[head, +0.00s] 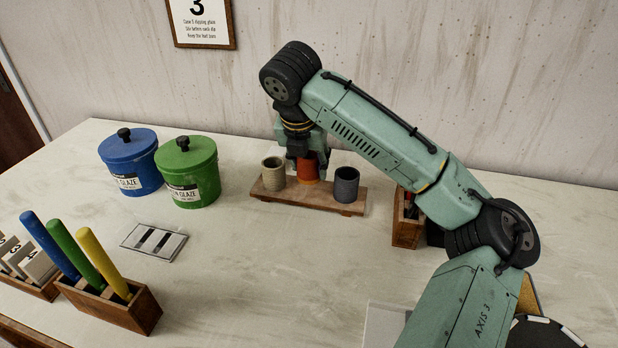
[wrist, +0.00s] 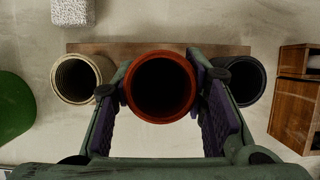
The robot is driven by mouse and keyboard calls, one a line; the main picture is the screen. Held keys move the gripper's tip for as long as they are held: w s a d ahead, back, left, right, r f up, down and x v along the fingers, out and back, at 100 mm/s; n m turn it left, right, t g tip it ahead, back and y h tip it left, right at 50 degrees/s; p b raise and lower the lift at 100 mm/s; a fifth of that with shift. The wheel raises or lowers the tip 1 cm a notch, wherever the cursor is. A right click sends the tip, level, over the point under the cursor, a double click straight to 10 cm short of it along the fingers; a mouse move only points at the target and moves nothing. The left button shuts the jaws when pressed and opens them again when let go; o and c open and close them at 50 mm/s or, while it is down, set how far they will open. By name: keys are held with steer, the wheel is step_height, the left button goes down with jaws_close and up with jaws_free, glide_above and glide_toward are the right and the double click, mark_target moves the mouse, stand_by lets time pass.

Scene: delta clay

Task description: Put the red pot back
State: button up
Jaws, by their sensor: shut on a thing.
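The red pot (head: 308,170) stands upright at the middle of a low wooden board (head: 327,198), between a beige pot (head: 273,172) and a dark grey pot (head: 346,185). In the wrist view the red pot (wrist: 161,87) sits between the two fingers, with its open mouth facing the camera. My gripper (wrist: 162,95) is shut on the red pot, one finger on each side. In the head view my gripper (head: 308,160) comes down from above and hides part of the pot. I cannot tell whether the pot's base touches the board.
The beige pot (wrist: 83,79) and dark pot (wrist: 240,80) are close beside the fingers. A blue jar (head: 131,163) and green jar (head: 188,172) stand to the left. A wooden box (head: 407,222) stands to the right.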

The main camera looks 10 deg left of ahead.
mark_target(309, 176)
step_height(309, 176, down, 4)
steer(key=b, duration=0.3)
steer(key=shift+r, duration=0.3)
steer(key=o, duration=1.2)
steer(key=v, duration=1.2)
steer(key=shift+b, duration=0.3)
